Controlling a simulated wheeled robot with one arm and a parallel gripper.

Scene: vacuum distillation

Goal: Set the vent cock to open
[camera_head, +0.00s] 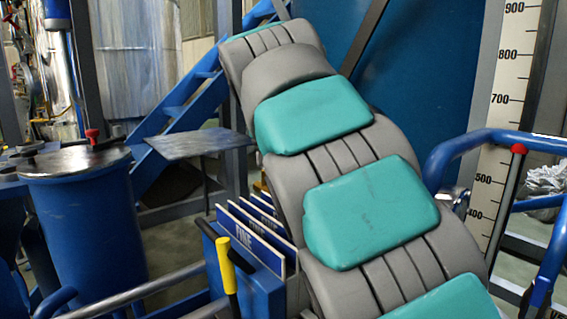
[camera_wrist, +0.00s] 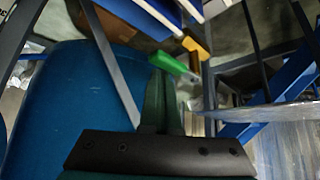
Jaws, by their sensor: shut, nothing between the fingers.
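In the wrist view my gripper (camera_wrist: 166,80) is shut, its two dark fingers together and empty. Just beyond the fingertips is a bright green lever (camera_wrist: 172,63), with a yellow-orange part (camera_wrist: 196,45) to its upper right. I cannot tell whether the fingertips touch the lever. No label shows that it is the vent cock, and its setting cannot be read. In the head view my arm crosses the middle, and my gripper is out of sight.
A blue tank (camera_wrist: 60,100) fills the wrist view's left. In the head view, a blue holder of plates (camera_head: 250,262) with a yellow-gripped rod (camera_head: 227,268) stands beside my arm. A blue vessel (camera_head: 80,225) stands left, and blue rails (camera_head: 490,140) lie right.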

